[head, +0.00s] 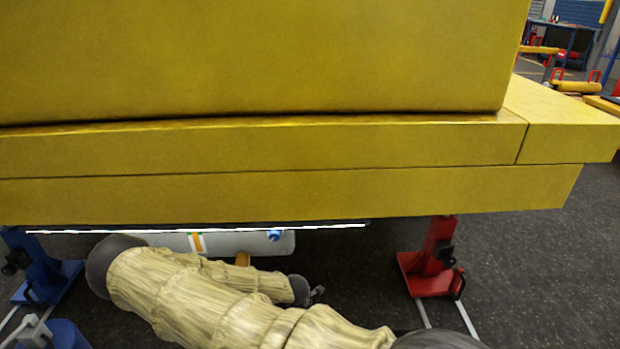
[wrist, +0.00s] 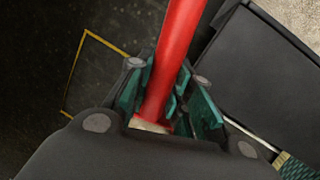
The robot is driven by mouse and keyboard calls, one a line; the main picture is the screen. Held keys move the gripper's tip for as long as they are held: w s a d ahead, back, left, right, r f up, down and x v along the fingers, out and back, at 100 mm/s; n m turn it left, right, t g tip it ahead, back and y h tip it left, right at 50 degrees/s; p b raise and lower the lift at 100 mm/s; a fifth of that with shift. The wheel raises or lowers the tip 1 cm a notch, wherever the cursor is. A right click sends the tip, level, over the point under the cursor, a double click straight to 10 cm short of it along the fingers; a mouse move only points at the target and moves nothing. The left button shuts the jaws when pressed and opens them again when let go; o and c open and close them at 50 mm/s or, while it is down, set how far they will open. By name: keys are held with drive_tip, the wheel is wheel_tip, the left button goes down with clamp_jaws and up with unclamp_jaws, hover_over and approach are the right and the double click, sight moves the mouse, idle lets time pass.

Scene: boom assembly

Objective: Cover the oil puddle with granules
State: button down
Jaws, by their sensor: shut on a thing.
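In the wrist view my gripper (wrist: 168,98) has its green-padded fingers on both sides of a red handle (wrist: 172,62) and is shut on it. The handle runs up out of the top of the picture, so its far end is out of sight. A pale end of it shows near the palm. Beige, grainy material (wrist: 292,22), possibly the granules, shows in the top right corner. No oil puddle can be made out clearly. In the head view my padded arm reaches in under a yellow boom, and the gripper's hold is not readable there.
The large yellow boom (head: 260,150) spans the head view above my arm. A red stand (head: 432,262) and a blue stand (head: 45,270) are below it. In the wrist view, a dark grey panel (wrist: 250,70) is at right and a yellow line (wrist: 75,68) marks dark floor.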

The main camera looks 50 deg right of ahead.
drive_tip(key=shift+w+a+r+g+h+b, duration=0.2)
drive_tip(key=shift+w+a+r+g+h, duration=0.15)
drive_tip(key=shift+a+h, duration=0.15)
drive_tip(key=shift+w+a+r+g+h+b, duration=0.25)
drive_tip(key=shift+w+a+h, duration=0.15)
drive_tip(key=shift+h, duration=0.1)
drive_tip(key=shift+r, duration=0.1)
drive_tip(key=shift+w+a+r+g+h+p, duration=0.25)
drive_tip(key=shift+a+g+h+p, duration=0.15)
drive_tip(key=shift+g+h, duration=0.25)
drive_tip(key=shift+w+a+r+h, duration=0.15)
drive_tip(key=shift+a+h, duration=0.1)
drive_tip(key=shift+w+a+r+n+g+h+b, duration=0.35)
drive_tip(key=shift+w+a+g+h+b, duration=0.25)
drive_tip(key=shift+h, duration=0.2)
drive_tip(key=shift+w+a+r+h, duration=0.1)
drive_tip(key=shift+a+r+h, duration=0.1)
drive_tip(key=shift+a+h, duration=0.1)
drive_tip(key=shift+w+a+b, duration=0.6)
drive_tip(key=shift+w+a, duration=0.65)
drive_tip(key=shift+w, duration=0.2)
drive_tip(key=shift+w+a+b, duration=0.6)
drive_tip(key=shift+w+a, duration=0.6)
drive_tip(key=shift+w, duration=0.2)
drive_tip(key=w+a, duration=0.5)
drive_tip(key=w, duration=0.1)
drive_tip(key=shift+a+b, duration=0.15)
drive_tip(key=shift+b, duration=0.15)
